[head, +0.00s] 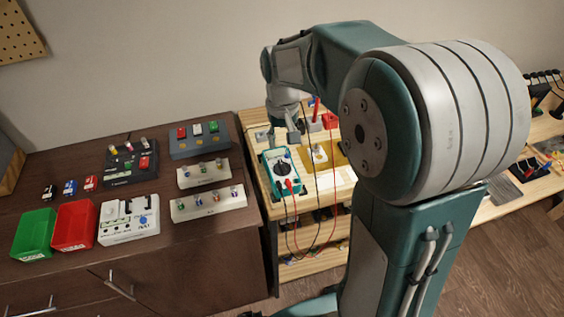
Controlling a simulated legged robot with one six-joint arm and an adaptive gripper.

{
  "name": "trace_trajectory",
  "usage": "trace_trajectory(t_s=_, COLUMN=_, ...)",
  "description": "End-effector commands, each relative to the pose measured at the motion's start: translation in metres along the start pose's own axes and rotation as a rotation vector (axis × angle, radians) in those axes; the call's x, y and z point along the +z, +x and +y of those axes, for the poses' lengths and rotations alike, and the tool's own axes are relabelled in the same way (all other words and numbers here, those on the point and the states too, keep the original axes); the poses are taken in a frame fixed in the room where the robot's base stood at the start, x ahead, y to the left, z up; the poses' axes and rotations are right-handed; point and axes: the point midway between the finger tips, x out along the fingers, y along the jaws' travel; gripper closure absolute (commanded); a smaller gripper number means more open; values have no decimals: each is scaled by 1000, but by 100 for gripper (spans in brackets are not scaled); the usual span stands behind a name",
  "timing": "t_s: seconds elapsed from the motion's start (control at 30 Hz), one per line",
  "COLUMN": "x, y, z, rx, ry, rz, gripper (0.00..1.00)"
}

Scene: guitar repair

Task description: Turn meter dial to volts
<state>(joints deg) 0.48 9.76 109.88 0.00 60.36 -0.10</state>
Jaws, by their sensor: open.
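The meter (283,172) is a teal-edged multimeter with a pale face. It lies on the light wooden bench near its left edge, with a dark round dial (282,168) in the middle. Red and black leads run from its lower end over the bench's front. My gripper (285,138) hangs from my arm above the meter's far end and is open. The contact between gripper and meter cannot be made out. The dial's markings are too small to read.
A red box (329,121) and small parts stand behind the meter. The dark cabinet (240,256) at left holds a green bin (34,233), a red bin (73,226) and several pedal-like boxes. My arm hides much of the bench to the right.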

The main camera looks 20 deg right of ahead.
Motion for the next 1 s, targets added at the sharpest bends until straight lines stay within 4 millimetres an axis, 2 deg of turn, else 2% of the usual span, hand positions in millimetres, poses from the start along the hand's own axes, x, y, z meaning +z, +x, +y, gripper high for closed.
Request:
trace_trajectory(t_s=0.2, x=1, y=42, z=0, rx=0, ry=0, rz=-6, gripper=48)
trace_trajectory(t_s=0.4, x=1, y=74, z=0, rx=0, ry=0, rz=-3, gripper=48)
trace_trajectory(t_s=0.6, x=1, y=89, z=0, rx=0, ry=0, rz=0, gripper=48)
trace_trajectory(t_s=0.87, x=0, y=90, z=0, rx=0, ry=0, rz=1, gripper=48)
trace_trajectory(t_s=0.9, x=0, y=90, z=0, rx=0, ry=0, rz=1, gripper=66)
trace_trajectory(t_s=0.97, x=0, y=90, z=0, rx=0, ry=0, rz=1, gripper=93)
trace_trajectory(t_s=1.0, x=0, y=90, z=0, rx=0, ry=0, rz=1, gripper=100)
